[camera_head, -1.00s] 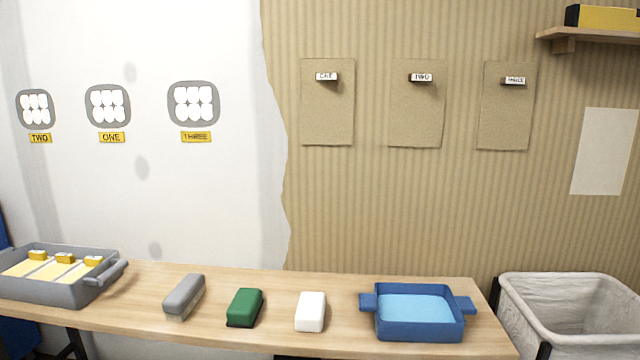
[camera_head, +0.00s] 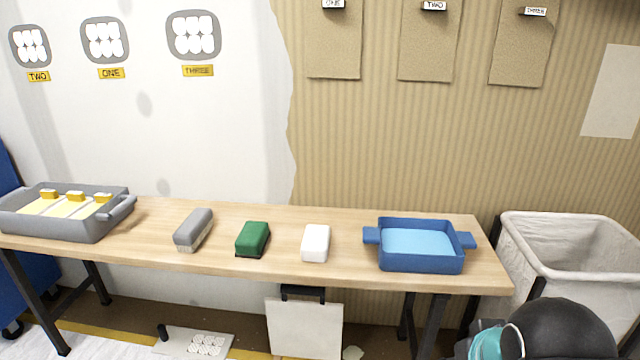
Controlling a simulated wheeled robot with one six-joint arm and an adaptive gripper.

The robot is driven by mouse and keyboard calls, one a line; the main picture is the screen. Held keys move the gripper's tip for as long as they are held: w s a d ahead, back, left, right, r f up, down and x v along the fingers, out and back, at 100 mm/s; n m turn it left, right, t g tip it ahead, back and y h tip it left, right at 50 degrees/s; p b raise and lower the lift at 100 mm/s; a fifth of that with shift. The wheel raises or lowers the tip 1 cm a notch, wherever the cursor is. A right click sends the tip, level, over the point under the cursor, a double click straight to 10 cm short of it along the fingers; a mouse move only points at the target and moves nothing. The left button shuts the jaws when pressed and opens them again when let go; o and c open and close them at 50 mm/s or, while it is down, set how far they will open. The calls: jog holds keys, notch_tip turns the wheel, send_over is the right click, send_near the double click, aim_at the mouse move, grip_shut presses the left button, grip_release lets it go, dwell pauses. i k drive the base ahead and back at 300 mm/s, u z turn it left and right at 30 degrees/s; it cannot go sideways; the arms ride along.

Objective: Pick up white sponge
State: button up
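The white sponge (camera_head: 316,243) is a small white block lying on the wooden table (camera_head: 350,280), right of the table's middle. It stands apart between a green block (camera_head: 253,238) on its left and a blue tray (camera_head: 420,262) on its right. Nothing covers it. My gripper does not show in the head view. A dark rounded part with a teal and white piece, apparently of my arm, shows at the bottom right, in front of the table and well apart from the sponge.
A grey brush-like block (camera_head: 194,229) and a grey tray (camera_head: 70,228) with yellow-handled pieces are on the left of the table. A white-lined bin (camera_head: 565,268) stands at the right. A white panel (camera_head: 304,328) and a stencil plate (camera_head: 194,343) are below the table.

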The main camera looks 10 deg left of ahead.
aim_at(315, 243)
jog(key=k, duration=1.15)
jog(key=u, duration=1)
jog(key=i, duration=1.65)
jog(key=z, duration=1)
